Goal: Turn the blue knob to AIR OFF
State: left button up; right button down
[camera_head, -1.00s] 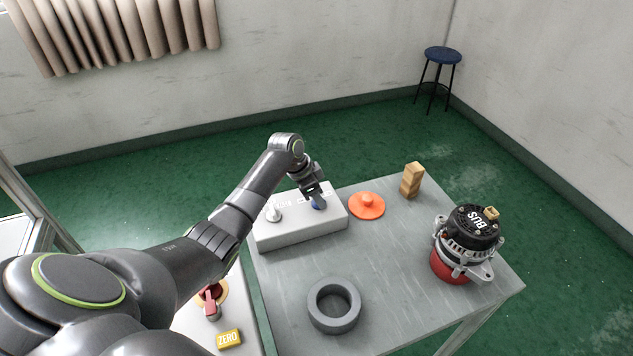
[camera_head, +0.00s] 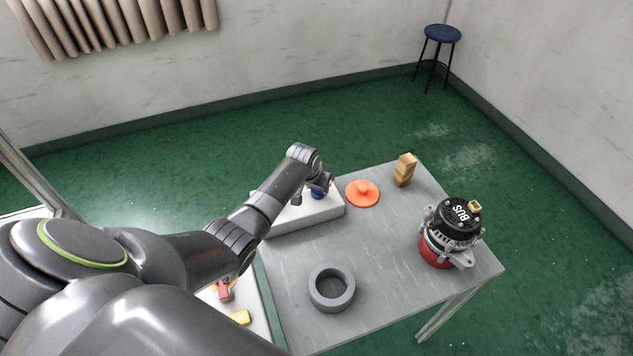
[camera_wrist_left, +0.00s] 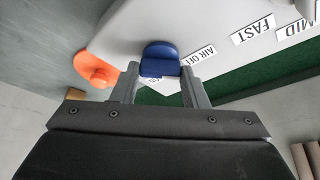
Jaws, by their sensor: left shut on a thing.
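The blue knob (camera_wrist_left: 160,60) sits on the white control box (camera_head: 318,214), and its blue side also shows in the head view (camera_head: 318,195). My left gripper (camera_wrist_left: 160,82) has one finger on each side of the knob and is shut on it. In the left wrist view the AIR OFF label (camera_wrist_left: 196,57) lies just right of the knob. Another label is partly hidden behind the knob and a finger. Which way the knob points I cannot tell. My right gripper is out of view.
An orange lidded disc (camera_head: 362,193) lies right of the box. A wooden block stack (camera_head: 404,170), an alternator (camera_head: 447,235) and a grey ring (camera_head: 332,288) stand on the table (camera_head: 385,260). FAST (camera_wrist_left: 252,30) and MID (camera_wrist_left: 298,28) labels lie farther along the box.

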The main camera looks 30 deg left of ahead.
pick_arm(q)
jog(key=shift+n, duration=0.3)
dwell(0.4)
jog(key=o, duration=1)
jog(key=shift+r, duration=0.1)
jog(key=shift+s+r, duration=0.15)
jog(key=shift+r, duration=0.35)
jog(key=v, duration=1)
jog(key=b+v, duration=0.1)
jog(key=v, duration=0.5)
jog(key=shift+s+d, duration=0.15)
jog(key=shift+d, duration=0.1)
